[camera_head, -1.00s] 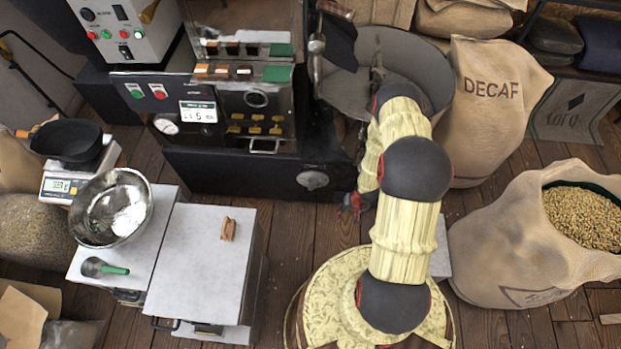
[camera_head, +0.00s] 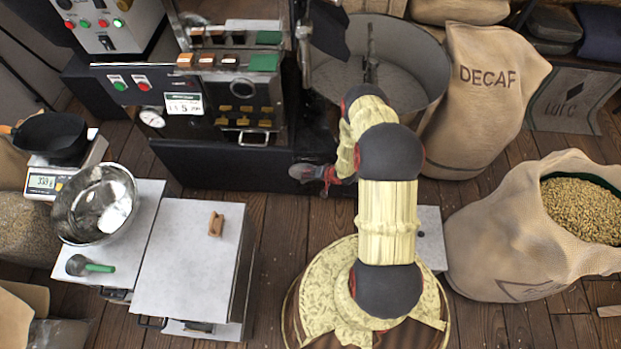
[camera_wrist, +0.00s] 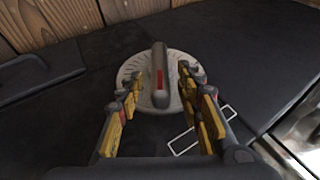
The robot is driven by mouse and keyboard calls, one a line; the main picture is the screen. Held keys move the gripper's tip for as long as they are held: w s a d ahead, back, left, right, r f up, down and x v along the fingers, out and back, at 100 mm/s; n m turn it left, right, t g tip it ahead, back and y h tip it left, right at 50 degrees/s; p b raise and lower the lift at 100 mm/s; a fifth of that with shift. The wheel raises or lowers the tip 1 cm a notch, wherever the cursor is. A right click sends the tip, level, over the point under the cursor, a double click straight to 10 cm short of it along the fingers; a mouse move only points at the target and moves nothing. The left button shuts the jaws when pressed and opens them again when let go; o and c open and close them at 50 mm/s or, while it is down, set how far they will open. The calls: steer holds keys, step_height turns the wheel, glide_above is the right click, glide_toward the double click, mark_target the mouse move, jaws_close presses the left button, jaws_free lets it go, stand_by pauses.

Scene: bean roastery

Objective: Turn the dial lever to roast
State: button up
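The dial (camera_head: 303,172) is a round grey disc on the dark lower front of the roasting machine, partly covered by my gripper in the head view. In the wrist view the dial (camera_wrist: 131,73) carries a raised grey bar lever (camera_wrist: 160,98) with a red mark, pointing roughly up and down the picture. My gripper (camera_wrist: 160,84) is open, with one yellow-padded finger on each side of the lever. Gaps show between both fingers and the lever, so I see no contact. My gripper also shows at the dial in the head view (camera_head: 328,176). I cannot read any roast marking.
The machine's control panel (camera_head: 190,84) with buttons and a display is above left of the dial. A round cooling pan (camera_head: 415,75) stands behind my arm. A white-topped cabinet (camera_head: 180,270) is at left, sacks (camera_head: 490,105) at right. Wooden floor lies between.

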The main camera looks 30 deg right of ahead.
steer(key=shift+w+a+f, duration=0.15)
steer(key=shift+w+f, duration=0.25)
steer(key=shift+f, duration=0.2)
steer(key=c, duration=0.3)
jaws_close()
stand_by(0.4)
